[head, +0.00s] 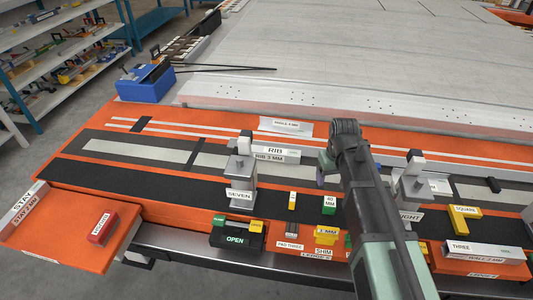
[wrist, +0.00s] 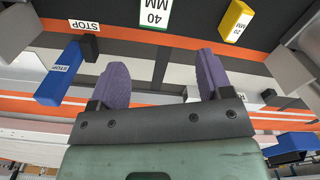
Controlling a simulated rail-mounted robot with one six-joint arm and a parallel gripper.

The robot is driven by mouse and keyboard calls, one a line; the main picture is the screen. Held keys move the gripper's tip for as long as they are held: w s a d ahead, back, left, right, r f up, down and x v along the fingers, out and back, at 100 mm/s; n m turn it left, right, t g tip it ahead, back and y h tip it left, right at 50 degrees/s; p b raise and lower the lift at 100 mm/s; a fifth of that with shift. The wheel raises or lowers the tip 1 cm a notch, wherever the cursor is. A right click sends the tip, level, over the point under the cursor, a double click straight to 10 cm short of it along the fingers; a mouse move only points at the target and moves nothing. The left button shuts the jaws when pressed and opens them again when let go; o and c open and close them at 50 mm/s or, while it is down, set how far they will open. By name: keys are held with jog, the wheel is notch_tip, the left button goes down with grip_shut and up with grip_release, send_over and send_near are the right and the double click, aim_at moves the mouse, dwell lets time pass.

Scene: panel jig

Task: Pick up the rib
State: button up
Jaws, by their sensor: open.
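The rib (head: 292,155) is a pale grey bar labelled RIB and RIB 3 MM. In the head view it lies left of centre, with its left end at the grey clamp post labelled SEVEN (head: 241,172). My gripper (head: 324,172) is just right of the rib's right end, mostly hidden behind my arm. In the wrist view my gripper (wrist: 160,72) has its two purple fingers wide apart with nothing between them. A pale bar with a partly hidden label shows behind the right finger; I cannot tell for certain that it is the rib.
A second post, labelled EIGHT (head: 412,190), stands right of my arm. A green 40 MM block (head: 329,204) and a yellow block (head: 292,200) stand in front. A blue STOP block (wrist: 60,72) shows in the wrist view. A red block (head: 102,228) sits at the left.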

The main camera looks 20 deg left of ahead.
jog(key=w+a+n, duration=0.3)
jog(key=w+a, duration=0.1)
jog(key=a, duration=0.3)
jog(key=w+a+n, duration=0.2)
jog(key=w+a, duration=0.2)
jog(key=a, duration=0.3)
jog(key=n, duration=0.9)
send_over(270, 150)
notch_tip(270, 150, down, 11)
jog(key=b, duration=1)
jog(key=shift+r+b, duration=0.2)
jog(key=shift+b, duration=0.1)
jog(key=shift+r, duration=0.25)
jog(key=shift+c, duration=0.3)
jog(key=c, duration=1.1)
jog(key=shift+r+p, duration=0.1)
jog(key=shift+p, duration=0.2)
